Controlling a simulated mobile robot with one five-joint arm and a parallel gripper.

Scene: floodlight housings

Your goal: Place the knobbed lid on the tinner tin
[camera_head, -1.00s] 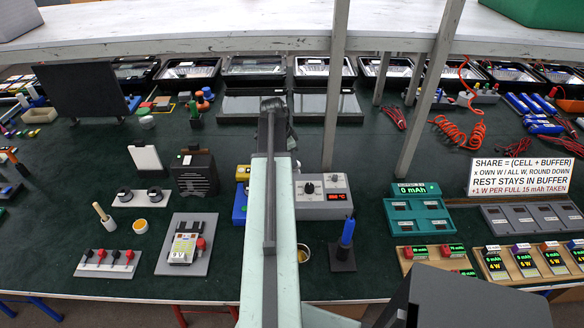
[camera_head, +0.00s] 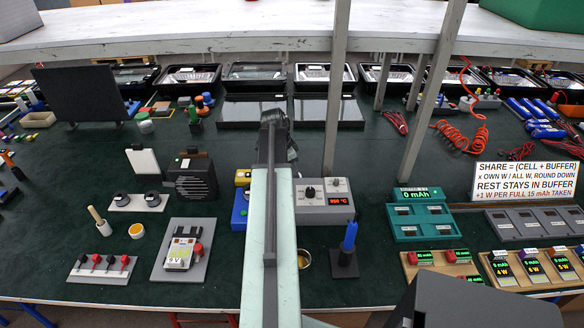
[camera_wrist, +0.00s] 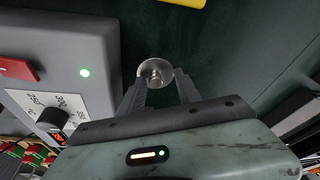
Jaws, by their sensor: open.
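The knobbed lid (camera_wrist: 155,73) is a small round metal disc with a knob in its middle, seen in the wrist view just beyond my fingertips. My gripper (camera_wrist: 160,90) is open, with one finger on each side below the lid, and nothing is held. I cannot tell how high the fingers are above it. In the head view my arm hides the gripper and the lid. A small round tin with a yellowish rim, likely the tinner tin (camera_head: 306,258), shows just right of my arm and is partly hidden by it.
The grey soldering station (camera_head: 325,200) with a red display stands close beside the lid; it fills the left of the wrist view (camera_wrist: 60,50). A blue tool in a dark stand (camera_head: 344,262) is right of the tin. A grey post (camera_head: 335,100) rises behind the station.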

